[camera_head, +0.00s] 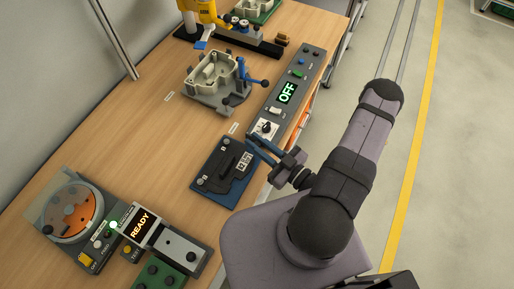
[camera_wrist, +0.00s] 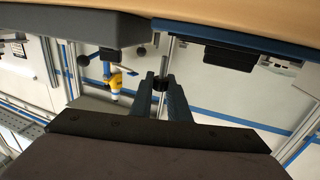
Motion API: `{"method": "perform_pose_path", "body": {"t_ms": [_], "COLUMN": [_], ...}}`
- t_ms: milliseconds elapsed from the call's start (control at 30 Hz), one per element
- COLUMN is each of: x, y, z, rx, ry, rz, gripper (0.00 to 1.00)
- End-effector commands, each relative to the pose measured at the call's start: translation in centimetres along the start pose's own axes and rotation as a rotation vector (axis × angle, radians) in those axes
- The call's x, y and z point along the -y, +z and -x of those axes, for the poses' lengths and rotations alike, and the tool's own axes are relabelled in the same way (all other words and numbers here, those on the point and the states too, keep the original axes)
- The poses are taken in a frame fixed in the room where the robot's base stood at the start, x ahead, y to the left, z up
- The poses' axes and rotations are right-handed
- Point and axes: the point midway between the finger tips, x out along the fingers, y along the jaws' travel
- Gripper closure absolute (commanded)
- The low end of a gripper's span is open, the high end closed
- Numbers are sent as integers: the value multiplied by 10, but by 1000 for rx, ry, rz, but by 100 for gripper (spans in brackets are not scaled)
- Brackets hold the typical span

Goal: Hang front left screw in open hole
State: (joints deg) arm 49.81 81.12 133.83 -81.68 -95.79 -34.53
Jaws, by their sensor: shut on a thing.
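My gripper (camera_head: 257,147) is beside the blue plate, near the front edge of the bench, with its blue fingers pointing left. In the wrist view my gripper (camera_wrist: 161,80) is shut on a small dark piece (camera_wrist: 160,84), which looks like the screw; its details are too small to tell. The grey housing (camera_head: 203,72) sits in its fixture farther back on the bench, apart from my gripper. I cannot make out which of its holes is open or whether screws stand in it.
The blue plate (camera_head: 211,183) carries a black part. A control panel (camera_head: 301,69) with an OFF display runs along the bench edge. A round orange feeder (camera_head: 77,216) and a READY display (camera_head: 140,225) stand at the left front. The bench's middle left is clear.

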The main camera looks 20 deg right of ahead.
Motion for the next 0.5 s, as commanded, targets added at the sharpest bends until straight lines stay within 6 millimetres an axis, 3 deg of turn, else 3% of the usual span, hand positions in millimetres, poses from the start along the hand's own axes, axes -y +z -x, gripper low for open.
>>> {"method": "perform_pose_path", "body": {"t_ms": [33, 200, 500], "x": [0, 0, 0], "y": [11, 26, 26], "z": [0, 0, 0], "rx": [0, 0, 0], "ry": [0, 0, 0], "rz": [0, 0, 0], "gripper": [100, 100, 100]}}
